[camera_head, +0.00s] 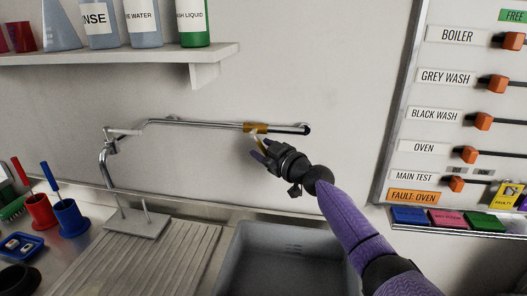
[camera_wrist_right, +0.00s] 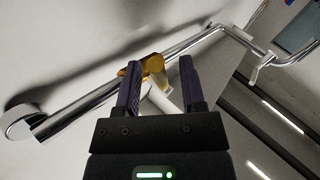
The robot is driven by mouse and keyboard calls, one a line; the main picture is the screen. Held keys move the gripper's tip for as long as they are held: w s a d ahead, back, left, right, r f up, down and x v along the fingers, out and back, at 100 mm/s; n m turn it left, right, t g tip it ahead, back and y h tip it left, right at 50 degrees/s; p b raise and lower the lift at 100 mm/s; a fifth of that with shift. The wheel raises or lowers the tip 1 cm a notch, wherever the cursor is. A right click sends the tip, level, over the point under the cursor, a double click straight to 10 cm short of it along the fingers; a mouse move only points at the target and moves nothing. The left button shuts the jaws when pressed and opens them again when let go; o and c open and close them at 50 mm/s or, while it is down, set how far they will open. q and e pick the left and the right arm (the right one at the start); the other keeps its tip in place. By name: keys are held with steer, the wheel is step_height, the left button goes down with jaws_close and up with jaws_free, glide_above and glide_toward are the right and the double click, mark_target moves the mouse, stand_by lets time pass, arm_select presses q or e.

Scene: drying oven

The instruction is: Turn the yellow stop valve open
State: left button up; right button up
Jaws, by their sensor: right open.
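The yellow stop valve (camera_head: 256,128) sits on a thin metal pipe (camera_head: 190,122) that runs along the wall above the sink. In the right wrist view the valve (camera_wrist_right: 152,68) shows between and just beyond my fingertips, with a pale lever-like part (camera_wrist_right: 160,98) reaching down between the fingers. My right gripper (camera_head: 262,150) is just below and in front of the valve; it also shows in the right wrist view (camera_wrist_right: 160,80). Its two fingers are open, one on each side of the pale part. I cannot tell whether they touch it. My left gripper is not in view.
A grey sink basin (camera_head: 240,262) and a ribbed draining board (camera_head: 160,248) lie below. A shelf (camera_head: 110,54) with bottles hangs at upper left. A board (camera_head: 398,100) with orange switches is at right. Red (camera_head: 40,212) and blue (camera_head: 72,218) cups stand at left.

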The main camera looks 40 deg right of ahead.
steer(key=shift+w, duration=0.1)
jaws_close()
stand_by(1.4)
